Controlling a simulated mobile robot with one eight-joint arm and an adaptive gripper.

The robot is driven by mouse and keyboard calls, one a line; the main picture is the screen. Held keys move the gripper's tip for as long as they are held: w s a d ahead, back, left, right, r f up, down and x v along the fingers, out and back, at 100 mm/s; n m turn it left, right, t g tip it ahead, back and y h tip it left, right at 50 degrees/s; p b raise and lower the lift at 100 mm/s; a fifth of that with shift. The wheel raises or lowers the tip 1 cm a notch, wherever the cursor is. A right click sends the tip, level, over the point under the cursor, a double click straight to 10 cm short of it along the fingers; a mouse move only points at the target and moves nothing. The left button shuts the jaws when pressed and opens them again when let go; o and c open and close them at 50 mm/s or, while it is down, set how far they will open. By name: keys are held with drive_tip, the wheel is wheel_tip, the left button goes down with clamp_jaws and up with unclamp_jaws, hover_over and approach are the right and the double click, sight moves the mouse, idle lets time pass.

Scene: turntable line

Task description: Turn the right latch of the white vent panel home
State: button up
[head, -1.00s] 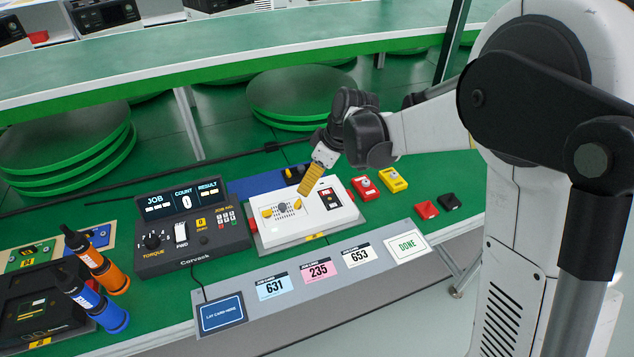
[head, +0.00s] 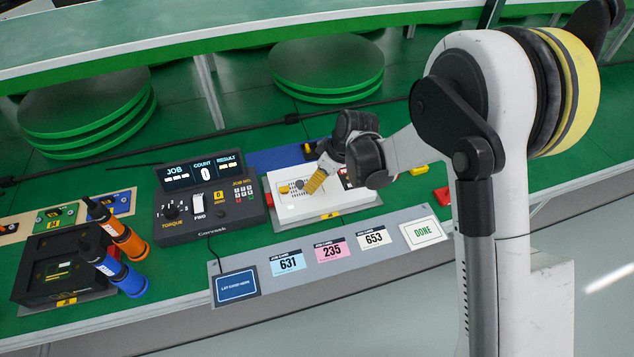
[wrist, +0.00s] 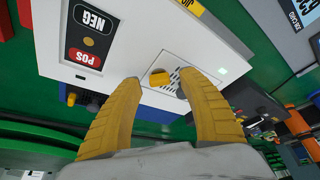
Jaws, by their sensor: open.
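The white vent panel (head: 340,205) lies on the green bench, right of the black job console. It also shows in the wrist view (wrist: 125,70), seen from close above and turned round. Its right latch is a small yellow knob (wrist: 160,77), beside a slotted vent (wrist: 177,88). The left latch (head: 284,190) is yellow too. My gripper (head: 315,187) is over the panel and hides the right latch in the head view. In the wrist view my gripper's (wrist: 160,83) yellow fingers are open, one on either side of the right latch, with gaps showing. Contact cannot be told.
The panel's POS/NEG block (wrist: 88,35) is close to one finger. The console (head: 208,205) stands left of the panel. A card strip (head: 330,252) runs along the front, and a red block (head: 441,196) sits to the right.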

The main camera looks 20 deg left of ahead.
drive_tip(key=shift+a+f, duration=0.15)
drive_tip(key=shift+f, duration=0.2)
clamp_jaws()
